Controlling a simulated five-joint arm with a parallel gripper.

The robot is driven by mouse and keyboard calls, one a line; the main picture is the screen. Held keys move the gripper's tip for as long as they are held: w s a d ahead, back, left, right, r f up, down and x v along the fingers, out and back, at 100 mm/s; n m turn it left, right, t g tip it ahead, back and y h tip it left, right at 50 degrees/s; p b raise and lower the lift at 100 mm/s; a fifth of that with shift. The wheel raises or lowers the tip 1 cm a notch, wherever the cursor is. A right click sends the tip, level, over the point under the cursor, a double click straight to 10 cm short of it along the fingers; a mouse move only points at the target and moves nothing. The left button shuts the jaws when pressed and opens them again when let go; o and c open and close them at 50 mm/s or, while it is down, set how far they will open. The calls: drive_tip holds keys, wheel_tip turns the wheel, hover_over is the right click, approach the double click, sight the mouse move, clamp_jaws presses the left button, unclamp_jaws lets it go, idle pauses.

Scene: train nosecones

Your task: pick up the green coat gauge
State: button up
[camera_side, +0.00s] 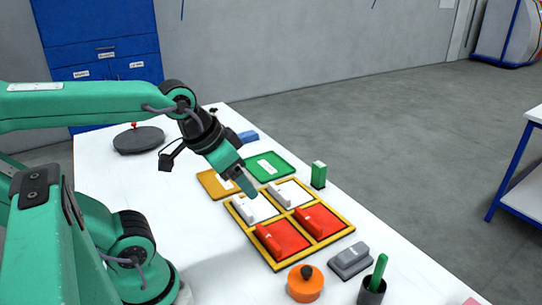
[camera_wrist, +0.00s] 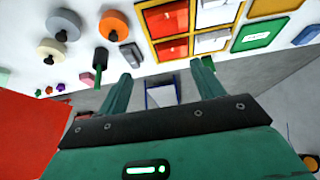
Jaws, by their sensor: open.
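A small upright green block (camera_side: 318,175) with a pale patch on top, which looks like the green coat gauge, stands on the white table beside the right corner of the yellow-framed tray. In the wrist view a bit of green (camera_wrist: 208,61) shows by the right fingertip, probably the same block, mostly hidden by the finger. My gripper (camera_side: 246,186) is above the tray, pointing down and to the right, left of the block and apart from it. In the wrist view my gripper (camera_wrist: 161,70) has its fingers wide apart with nothing between them.
The yellow-framed tray (camera_side: 270,267) holds red and white pieces. A flat green tray (camera_side: 285,160) and an ochre tray (camera_side: 207,186) lie behind it. A grey block (camera_side: 350,261), an orange knobbed disc (camera_side: 305,285) and a dark cup (camera_side: 371,293) with a green stick are in front.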

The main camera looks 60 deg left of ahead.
drive_tip(key=shift+w+r, duration=0.1)
drive_tip(key=w+a+r+g, duration=0.1)
drive_tip(key=w+r, duration=0.1)
drive_tip(key=w, duration=0.4)
drive_tip(key=w+a+r+g, duration=0.1)
drive_tip(key=w+a+r, duration=0.1)
drive_tip(key=w, duration=0.3)
drive_tip(key=g, duration=0.2)
hover_over(319, 164)
drive_tip(key=s+d, duration=0.6)
wheel_tip(319, 164, down, 8)
drive_tip(key=f, duration=0.1)
drive_tip(key=shift+g, duration=0.8)
drive_tip(key=w+a+f, duration=0.2)
drive_tip(key=f, duration=0.1)
drive_tip(key=w+a+f, duration=0.1)
drive_tip(key=w+f, duration=0.1)
drive_tip(key=f, duration=0.1)
drive_tip(key=w+a+f, duration=0.1)
drive_tip(key=a+f, duration=0.1)
drive_tip(key=f, duration=0.1)
drive_tip(key=shift+w+a+f, duration=0.25)
drive_tip(key=shift+w+a, duration=0.05)
drive_tip(key=shift+w, duration=0.1)
drive_tip(key=shift+w+a+f, duration=0.1)
drive_tip(key=shift+a+f, duration=0.05)
drive_tip(key=shift+f, duration=1.55)
drive_tip(key=shift+w+f, duration=0.1)
drive_tip(key=shift+f, duration=2.5)
